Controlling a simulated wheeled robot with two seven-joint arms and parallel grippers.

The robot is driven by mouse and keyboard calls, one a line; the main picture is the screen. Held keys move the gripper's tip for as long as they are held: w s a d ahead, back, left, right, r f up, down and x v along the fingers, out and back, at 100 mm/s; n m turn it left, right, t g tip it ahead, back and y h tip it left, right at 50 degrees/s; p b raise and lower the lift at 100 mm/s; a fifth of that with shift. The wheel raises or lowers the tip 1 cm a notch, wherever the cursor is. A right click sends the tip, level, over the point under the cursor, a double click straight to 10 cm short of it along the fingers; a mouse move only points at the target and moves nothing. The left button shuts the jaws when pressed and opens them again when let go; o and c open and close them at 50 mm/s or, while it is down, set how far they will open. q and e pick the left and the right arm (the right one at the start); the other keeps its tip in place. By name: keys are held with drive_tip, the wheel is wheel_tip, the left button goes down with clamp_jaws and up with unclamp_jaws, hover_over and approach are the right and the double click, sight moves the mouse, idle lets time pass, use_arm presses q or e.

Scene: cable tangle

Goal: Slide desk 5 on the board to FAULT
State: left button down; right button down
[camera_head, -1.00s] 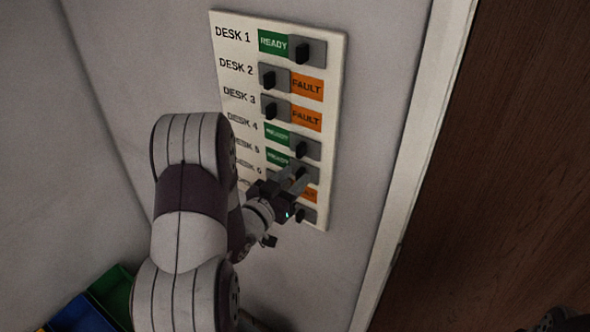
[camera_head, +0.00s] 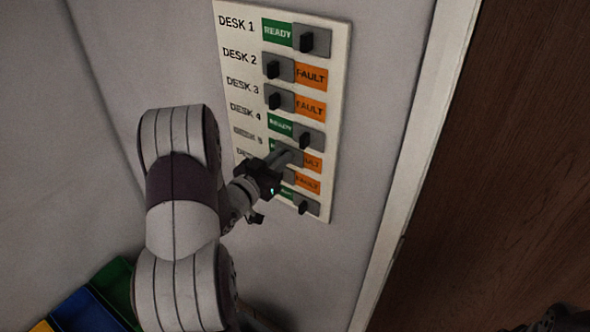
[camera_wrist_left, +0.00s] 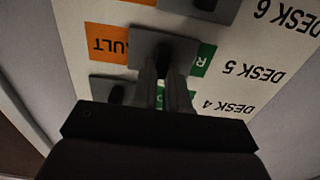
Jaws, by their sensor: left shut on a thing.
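The white board (camera_head: 226,60) hangs on the wall with rows of labels and grey sliders with black knobs. My left gripper (camera_head: 287,158) is at the desk 5 row, its fingers shut on the knob of the desk 5 slider. In the left wrist view, upside down, the grey desk 5 slider (camera_wrist_left: 150,42) sits partway along its row. Part of the orange FAULT field (camera_wrist_left: 108,46) shows on one side and part of the green READY field (camera_wrist_left: 204,58) on the other. The fingers hide most of the knob. A dark part at the bottom right may be my right gripper.
Desks 1 and 4 show READY; desks 2 and 3 show FAULT. The desk 4 slider (camera_head: 307,137) is close above my fingers, and another slider (camera_head: 304,206) is below. A door frame (camera_head: 412,150) stands to the right; coloured bins (camera_head: 85,305) are at the lower left.

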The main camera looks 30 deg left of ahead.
sight(278, 147)
use_arm(q)
drive_tip(key=a, duration=0.2)
drive_tip(key=shift+w+a+r, duration=0.1)
drive_tip(key=shift+a, duration=0.2)
drive_tip(key=c, duration=1.1)
unclamp_jaws()
drive_tip(key=shift+a, duration=0.25)
drive_tip(key=shift+s, duration=0.2)
drive_tip(key=s+b, duration=0.1)
drive_tip(key=s, duration=0.3)
drive_tip(key=s+b, duration=0.2)
drive_tip(key=s, duration=0.2)
drive_tip(key=s+a+b, duration=0.1)
drive_tip(key=s, duration=0.3)
drive_tip(key=shift+s, duration=0.2)
